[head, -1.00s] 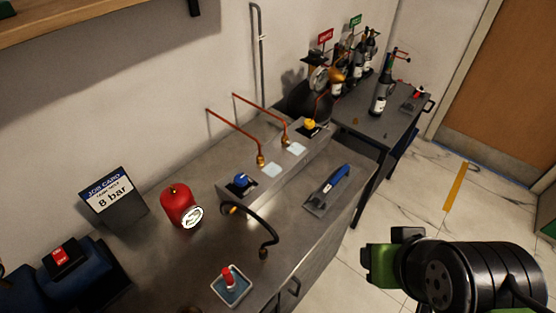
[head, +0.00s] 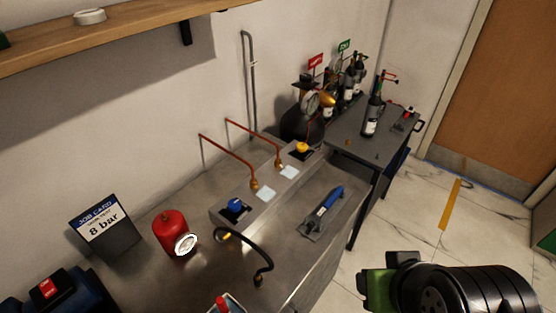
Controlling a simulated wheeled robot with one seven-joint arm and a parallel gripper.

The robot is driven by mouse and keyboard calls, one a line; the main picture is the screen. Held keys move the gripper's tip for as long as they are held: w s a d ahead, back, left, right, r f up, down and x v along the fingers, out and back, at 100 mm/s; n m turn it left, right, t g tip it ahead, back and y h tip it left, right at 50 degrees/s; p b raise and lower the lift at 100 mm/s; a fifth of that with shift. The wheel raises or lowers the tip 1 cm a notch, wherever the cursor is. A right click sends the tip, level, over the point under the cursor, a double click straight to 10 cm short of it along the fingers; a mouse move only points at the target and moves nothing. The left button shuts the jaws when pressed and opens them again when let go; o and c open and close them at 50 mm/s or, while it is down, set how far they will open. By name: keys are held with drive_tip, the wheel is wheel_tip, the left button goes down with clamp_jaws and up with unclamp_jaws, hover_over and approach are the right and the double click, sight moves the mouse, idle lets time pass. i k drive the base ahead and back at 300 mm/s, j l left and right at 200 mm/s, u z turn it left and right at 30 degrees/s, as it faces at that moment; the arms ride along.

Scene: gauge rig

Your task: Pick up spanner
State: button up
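A blue-handled tool, which looks like the spanner (head: 328,200), lies on a grey holder (head: 311,229) on the right part of the steel bench. Its handle points away to the upper right, and nothing is gripping it. My black and green arm shows at the bottom right, right of the bench and apart from the spanner. The fingers of my gripper are not seen.
The steel bench (head: 185,200) carries a red canister with a gauge (head: 172,232), a job card reading 8 bar (head: 103,226), a raised block with blue (head: 235,206) and yellow knobs (head: 302,148), and a curved black hose (head: 262,250). A second table (head: 345,140) holds bottles.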

sight(315, 219)
drive_tip(key=l+u, duration=0.35)
drive_tip(key=k+l+u, duration=0.15)
drive_tip(key=l+u, duration=0.2)
drive_tip(key=i+l+u, duration=0.1)
drive_tip(key=l+u, duration=0.3)
drive_tip(key=i+l+u, duration=0.1)
drive_tip(key=l+u, duration=0.15)
drive_tip(key=u, duration=0.2)
drive_tip(key=l+u, duration=0.65)
drive_tip(key=u, duration=0.2)
drive_tip(key=k+l+u, duration=0.1)
drive_tip(key=l+u, duration=0.3)
drive_tip(key=i+l+u, duration=0.1)
drive_tip(key=u, duration=0.2)
drive_tip(key=l+u, duration=0.25)
drive_tip(key=i, duration=0.05)
